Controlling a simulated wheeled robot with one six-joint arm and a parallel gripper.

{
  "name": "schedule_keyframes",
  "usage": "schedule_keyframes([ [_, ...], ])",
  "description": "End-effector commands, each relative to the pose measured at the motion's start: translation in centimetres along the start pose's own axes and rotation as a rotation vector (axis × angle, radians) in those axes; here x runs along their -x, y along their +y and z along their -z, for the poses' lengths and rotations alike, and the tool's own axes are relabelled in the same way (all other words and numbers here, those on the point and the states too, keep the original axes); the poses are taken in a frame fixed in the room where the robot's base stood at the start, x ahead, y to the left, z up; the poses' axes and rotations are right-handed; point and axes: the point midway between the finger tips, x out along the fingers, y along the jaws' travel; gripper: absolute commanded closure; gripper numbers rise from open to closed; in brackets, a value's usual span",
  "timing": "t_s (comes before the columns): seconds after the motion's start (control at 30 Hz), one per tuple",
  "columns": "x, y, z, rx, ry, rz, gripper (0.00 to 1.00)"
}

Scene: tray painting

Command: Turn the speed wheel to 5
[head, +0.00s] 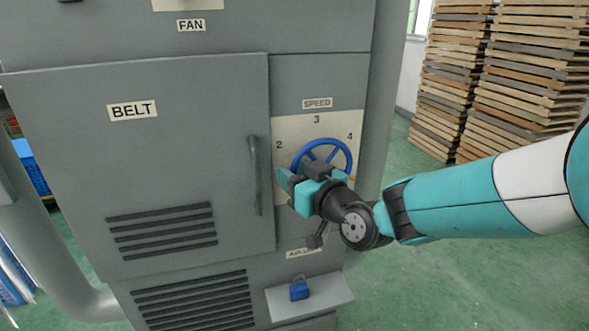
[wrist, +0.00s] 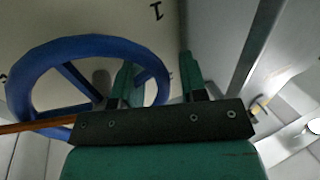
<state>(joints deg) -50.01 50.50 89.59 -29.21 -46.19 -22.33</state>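The blue speed wheel (head: 343,146) is mounted on a pale dial plate (head: 290,131) with 2, 3 and 4 readable in the head view. An orange-brown pointer (head: 353,178) shows right of the wheel, below the 4. It also shows at the left of the wrist view (wrist: 35,126). The 5 is not readable; my arm covers the lower right of the plate. My gripper (head: 290,180) is at the wheel's lower left. In the wrist view its fingers (wrist: 158,82) are apart, with the wheel's rim (wrist: 90,43) appearing between them. Contact cannot be told.
The BELT door (head: 80,170) with its vertical handle (head: 254,175) is just left of my gripper. Stacked wooden pallets (head: 520,80) stand at the back right. Green floor (head: 440,275) is open at right.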

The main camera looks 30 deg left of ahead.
Motion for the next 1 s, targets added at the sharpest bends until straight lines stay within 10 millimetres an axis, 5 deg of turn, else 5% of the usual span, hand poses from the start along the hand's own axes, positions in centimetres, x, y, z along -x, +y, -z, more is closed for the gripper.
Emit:
schedule_keyframes([
  [0.3, -0.24, -0.02, 0.01, 0.0, 0.0, 0.0, 0.63],
  [0.47, -0.23, -0.04, 0.01, -0.001, 0.0, 0.001, 1.0],
  [1.0, -0.21, -0.18, 0.68, -0.124, 0.043, 0.003, 1.0],
])
